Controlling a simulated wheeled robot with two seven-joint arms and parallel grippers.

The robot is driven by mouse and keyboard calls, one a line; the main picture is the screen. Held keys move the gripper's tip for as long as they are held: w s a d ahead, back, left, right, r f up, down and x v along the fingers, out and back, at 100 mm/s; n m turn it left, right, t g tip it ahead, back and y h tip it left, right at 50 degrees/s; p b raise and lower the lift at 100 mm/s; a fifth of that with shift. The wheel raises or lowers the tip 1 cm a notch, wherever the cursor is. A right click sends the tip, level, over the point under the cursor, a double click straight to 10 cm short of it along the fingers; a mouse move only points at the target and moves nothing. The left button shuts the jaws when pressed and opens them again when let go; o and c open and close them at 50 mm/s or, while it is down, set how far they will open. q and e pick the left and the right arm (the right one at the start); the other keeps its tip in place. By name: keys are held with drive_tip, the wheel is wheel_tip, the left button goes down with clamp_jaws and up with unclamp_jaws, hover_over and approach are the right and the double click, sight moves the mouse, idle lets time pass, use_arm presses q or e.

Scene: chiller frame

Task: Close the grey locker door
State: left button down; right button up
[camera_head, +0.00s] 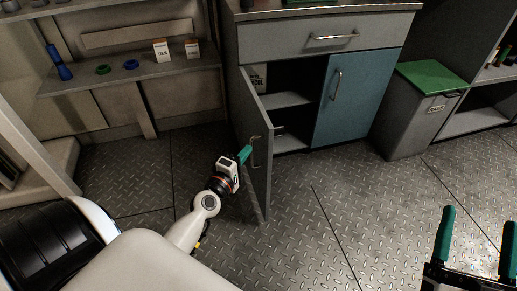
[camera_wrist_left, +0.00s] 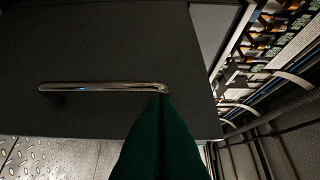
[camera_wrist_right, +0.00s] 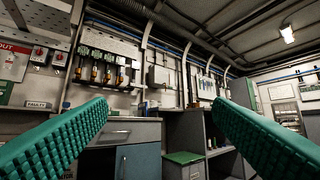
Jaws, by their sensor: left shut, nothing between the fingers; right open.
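The grey locker door (camera_head: 257,155) stands wide open, swung out toward me from the left side of the cabinet. Its bar handle (camera_head: 255,150) is on the face turned to the left. My left gripper (camera_head: 245,154) is shut and empty, with its green fingertips close beside that face near the handle. In the left wrist view the fingertips (camera_wrist_left: 160,105) overlap the right end of the handle (camera_wrist_left: 100,87); I cannot tell whether they touch. My right gripper (camera_head: 478,240) is open and empty at the lower right, far from the door.
The blue door (camera_head: 335,98) beside the open compartment is closed, with a grey drawer (camera_head: 320,38) above. A grey bin with a green lid (camera_head: 432,77) stands to the right. A shelf (camera_head: 130,75) with small items is at left. The metal floor (camera_head: 320,200) right of the door is clear.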

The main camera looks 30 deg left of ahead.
sight(265, 141)
use_arm(q)
drive_tip(key=shift+w+d, duration=0.65)
drive_tip(key=shift+w, duration=0.15)
drive_tip(key=shift+w+d, duration=0.6)
drive_tip(key=shift+w, duration=0.2)
use_arm(e)
drive_tip(key=shift+w+f+g, duration=0.4)
drive_tip(key=shift+f+g, duration=0.3)
drive_tip(key=shift+f, duration=0.15)
use_arm(q)
drive_tip(key=shift+d, duration=0.1)
